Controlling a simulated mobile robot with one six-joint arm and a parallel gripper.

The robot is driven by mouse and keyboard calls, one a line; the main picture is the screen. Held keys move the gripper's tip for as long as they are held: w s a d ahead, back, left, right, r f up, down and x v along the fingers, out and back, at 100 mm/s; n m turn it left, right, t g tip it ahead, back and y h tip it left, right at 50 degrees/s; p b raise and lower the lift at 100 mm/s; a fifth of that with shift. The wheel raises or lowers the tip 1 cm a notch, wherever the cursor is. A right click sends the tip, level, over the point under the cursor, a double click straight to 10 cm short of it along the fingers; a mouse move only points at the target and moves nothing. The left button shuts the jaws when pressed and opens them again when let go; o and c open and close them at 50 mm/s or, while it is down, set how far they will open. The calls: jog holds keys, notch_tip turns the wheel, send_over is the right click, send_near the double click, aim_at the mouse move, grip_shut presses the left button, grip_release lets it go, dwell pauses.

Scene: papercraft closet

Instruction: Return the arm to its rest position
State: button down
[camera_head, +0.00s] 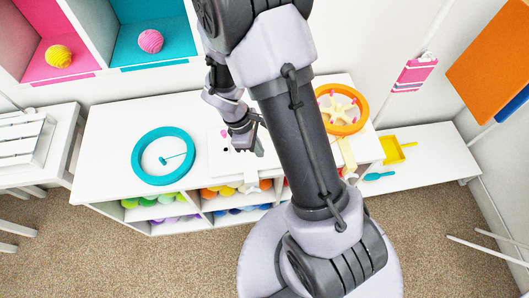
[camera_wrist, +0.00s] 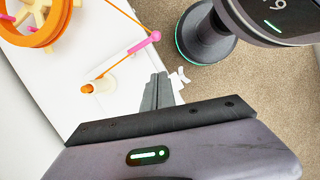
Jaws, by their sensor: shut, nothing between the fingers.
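My gripper (camera_head: 256,149) is over the white shelf unit (camera_head: 105,125) in the head view, to the right of the teal ring. In the wrist view my gripper (camera_wrist: 159,80) has its two fingers together with nothing between them. The arm reaches from my base across the middle of the head view and bends down toward the unit. It hides part of the unit's top.
A teal ring (camera_head: 139,168) lies on the left of the top, an orange ring (camera_head: 360,112) on the right. A yellow dustpan (camera_head: 391,149) is on the low right bench. A pink-tipped stick (camera_wrist: 153,38) shows in the wrist view. Carpet (camera_head: 75,265) is clear at front left.

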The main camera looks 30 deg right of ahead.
jog(key=shift+a+r, duration=0.1)
jog(key=shift+r, duration=0.15)
jog(key=shift+w, duration=0.1)
